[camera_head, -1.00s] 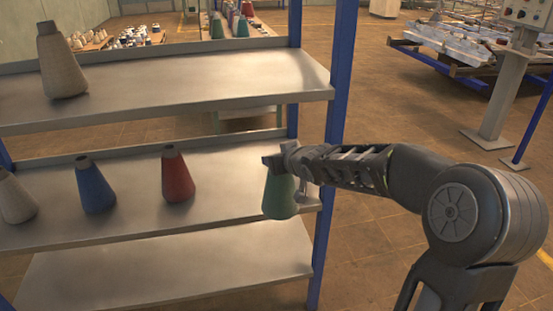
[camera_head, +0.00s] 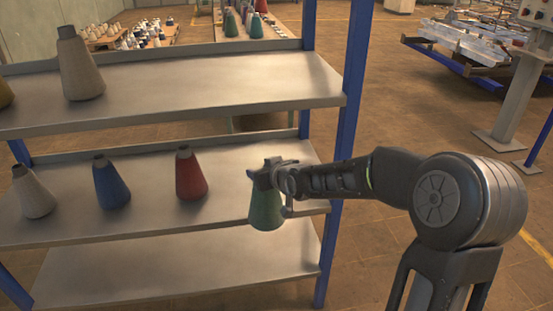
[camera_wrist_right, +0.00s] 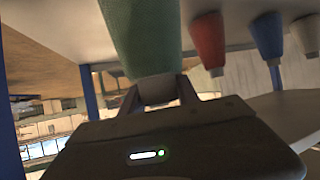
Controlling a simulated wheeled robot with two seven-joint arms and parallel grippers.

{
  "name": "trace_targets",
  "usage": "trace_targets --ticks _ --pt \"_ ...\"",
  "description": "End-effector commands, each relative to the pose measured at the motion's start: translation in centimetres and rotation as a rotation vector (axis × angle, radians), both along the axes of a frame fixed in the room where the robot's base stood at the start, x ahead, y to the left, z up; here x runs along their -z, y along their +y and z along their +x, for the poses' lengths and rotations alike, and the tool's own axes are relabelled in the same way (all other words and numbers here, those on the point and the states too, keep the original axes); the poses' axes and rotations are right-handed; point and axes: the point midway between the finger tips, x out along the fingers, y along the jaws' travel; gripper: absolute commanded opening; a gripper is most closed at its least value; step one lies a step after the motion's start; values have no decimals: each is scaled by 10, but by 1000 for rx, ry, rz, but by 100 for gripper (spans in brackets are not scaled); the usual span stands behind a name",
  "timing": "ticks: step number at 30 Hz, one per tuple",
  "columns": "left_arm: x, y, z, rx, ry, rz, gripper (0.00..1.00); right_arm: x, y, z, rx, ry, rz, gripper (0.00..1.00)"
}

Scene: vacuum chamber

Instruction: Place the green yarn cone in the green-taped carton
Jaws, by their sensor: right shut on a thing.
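The green yarn cone (camera_head: 266,208) is in my right gripper (camera_head: 268,172), which is shut on its narrow top. In the head view the cone hangs upright at the front right of the middle shelf; I cannot tell whether its base clears the shelf. In the right wrist view the green cone (camera_wrist_right: 144,35) fills the top centre, between the two fingers (camera_wrist_right: 160,92). The green-taped carton is not in view. My left gripper is not in view.
On the middle shelf (camera_head: 150,220) stand a red cone (camera_head: 190,176), a blue cone (camera_head: 111,185) and a beige cone (camera_head: 33,193). A larger beige cone (camera_head: 80,70) stands on the upper shelf. A blue rack post (camera_head: 350,100) rises just right of my gripper.

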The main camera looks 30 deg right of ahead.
Motion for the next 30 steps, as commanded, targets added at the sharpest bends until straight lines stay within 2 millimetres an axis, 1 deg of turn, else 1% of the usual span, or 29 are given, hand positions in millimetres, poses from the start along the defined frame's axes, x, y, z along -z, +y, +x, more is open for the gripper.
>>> trace_targets --ticks 1,5,9,13,15,18,21,25,30 --pt "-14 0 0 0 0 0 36 -6 14 1 -16 0 2 0" --pt "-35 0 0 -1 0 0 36 -1 46 0 -45 3 2 0" --pt "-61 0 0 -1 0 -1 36 5 80 -8 -55 4 1 0" --pt "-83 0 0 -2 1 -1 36 13 101 -20 -44 5 -1 0" --pt "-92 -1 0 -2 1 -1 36 17 109 -28 -34 5 -1 0" --pt "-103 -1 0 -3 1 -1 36 23 116 -38 -20 3 -1 0" --pt "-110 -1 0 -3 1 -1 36 27 120 -47 -9 1 -2 0" --pt "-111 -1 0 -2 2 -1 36 31 121 -51 0 -1 -1 0" --pt "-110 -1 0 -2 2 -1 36 33 121 -52 1 -3 0 0"
